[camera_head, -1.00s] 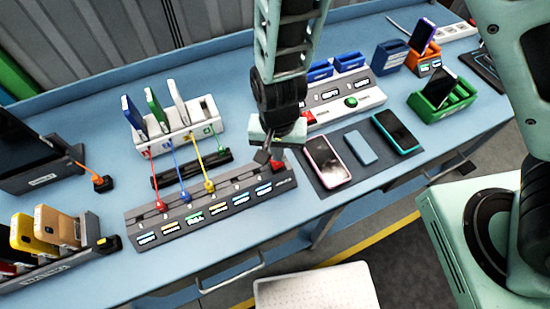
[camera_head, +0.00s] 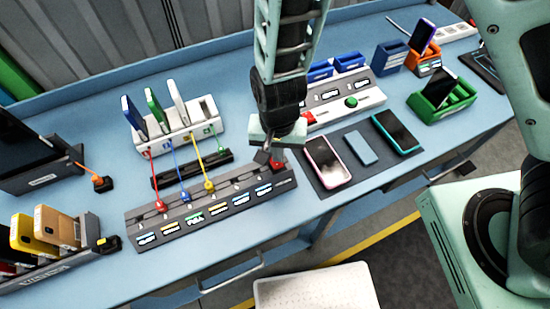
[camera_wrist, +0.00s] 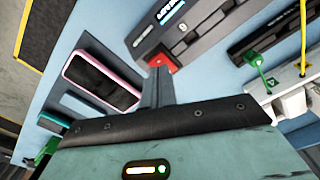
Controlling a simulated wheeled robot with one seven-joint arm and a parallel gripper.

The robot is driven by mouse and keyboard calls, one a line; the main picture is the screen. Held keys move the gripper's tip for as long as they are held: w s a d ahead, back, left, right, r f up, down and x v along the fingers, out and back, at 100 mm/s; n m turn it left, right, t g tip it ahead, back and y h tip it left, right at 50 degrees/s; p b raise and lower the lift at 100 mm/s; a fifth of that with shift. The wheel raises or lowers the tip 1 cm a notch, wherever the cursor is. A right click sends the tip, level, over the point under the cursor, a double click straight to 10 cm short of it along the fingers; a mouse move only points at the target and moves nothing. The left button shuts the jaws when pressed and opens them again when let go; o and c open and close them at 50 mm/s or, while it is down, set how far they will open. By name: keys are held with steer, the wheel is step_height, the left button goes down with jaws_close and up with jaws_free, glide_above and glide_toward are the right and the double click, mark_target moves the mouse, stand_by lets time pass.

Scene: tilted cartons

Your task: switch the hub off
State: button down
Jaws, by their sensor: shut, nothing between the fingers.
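The hub (camera_head: 212,212) is a long dark grey bar on the blue bench, with a row of lit coloured displays along its front. A red switch (camera_head: 279,164) sits at its right end; in the wrist view the red switch (camera_wrist: 161,60) is just beyond my fingertips. My gripper (camera_head: 264,155) is shut and empty, pointing down at that end of the hub. In the wrist view my gripper (camera_wrist: 157,76) reaches to the switch's edge and seems to touch it, but contact is not certain. The switch's exact position is partly hidden by the fingers.
Red, blue and yellow cables run from the hub to a white rack (camera_head: 180,138) of upright phones. A pink phone (camera_head: 328,158) and a teal phone (camera_head: 397,132) lie on a dark mat to the right. A grey-white station (camera_head: 345,100) with a green button stands behind.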

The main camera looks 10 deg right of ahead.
mark_target(276, 166)
steer(key=shift+f+b, duration=0.85)
steer(key=shift+f, duration=0.3)
stand_by(1.0)
steer(key=shift+r, duration=0.1)
step_height(276, 166, up, 7)
steer(key=p, duration=0.7)
stand_by(0.6)
steer(key=s+d+r+n+b, duration=0.8)
steer(key=s+n+b, duration=0.2)
steer(key=b, duration=0.4)
steer(key=shift+s+n+y, duration=0.3)
steer(key=shift+s, duration=0.35)
